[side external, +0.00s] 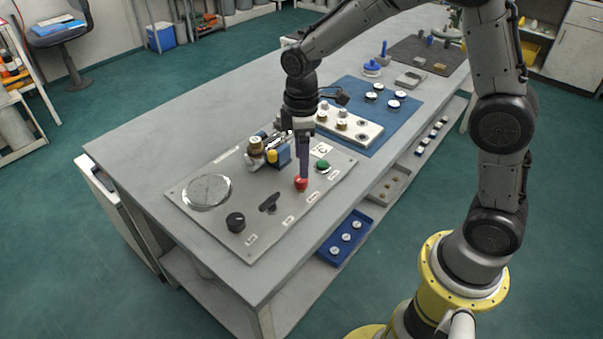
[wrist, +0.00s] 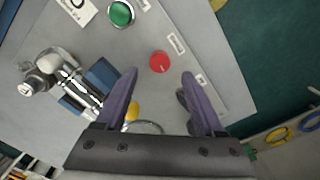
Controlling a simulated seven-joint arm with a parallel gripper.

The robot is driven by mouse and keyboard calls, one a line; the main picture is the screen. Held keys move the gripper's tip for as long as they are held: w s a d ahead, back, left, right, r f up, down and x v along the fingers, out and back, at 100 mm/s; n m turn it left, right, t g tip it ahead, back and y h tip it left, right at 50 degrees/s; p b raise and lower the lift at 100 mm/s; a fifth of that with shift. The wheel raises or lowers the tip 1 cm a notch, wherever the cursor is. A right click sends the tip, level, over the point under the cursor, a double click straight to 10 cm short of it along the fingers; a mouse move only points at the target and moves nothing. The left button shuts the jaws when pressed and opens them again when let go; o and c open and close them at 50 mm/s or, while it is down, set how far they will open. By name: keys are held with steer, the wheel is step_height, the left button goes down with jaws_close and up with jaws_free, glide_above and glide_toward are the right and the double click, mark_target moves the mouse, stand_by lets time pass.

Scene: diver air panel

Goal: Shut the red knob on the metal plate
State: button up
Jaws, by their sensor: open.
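The red knob (side external: 301,184) is on the grey metal plate (side external: 225,233), near its front right edge. In the wrist view the red knob (wrist: 160,62) shows as a round red cap, just ahead of the fingertips and roughly centred between them. My gripper (side external: 303,172) points down right above the knob in the side view. In the wrist view my gripper (wrist: 161,78) has its purple fingers apart with nothing between them. Whether a finger touches the knob cannot be told.
A green knob (side external: 322,166) sits close to the red one. A valve fitting with blue and yellow parts (side external: 270,154) stands behind. A black knob (side external: 235,222), a black lever (side external: 269,203) and a round gauge (side external: 207,191) share the plate. A blue mat (side external: 350,90) lies beyond.

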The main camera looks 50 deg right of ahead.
mark_target(301, 182)
steer(key=shift+f, duration=2.7)
jaws_close()
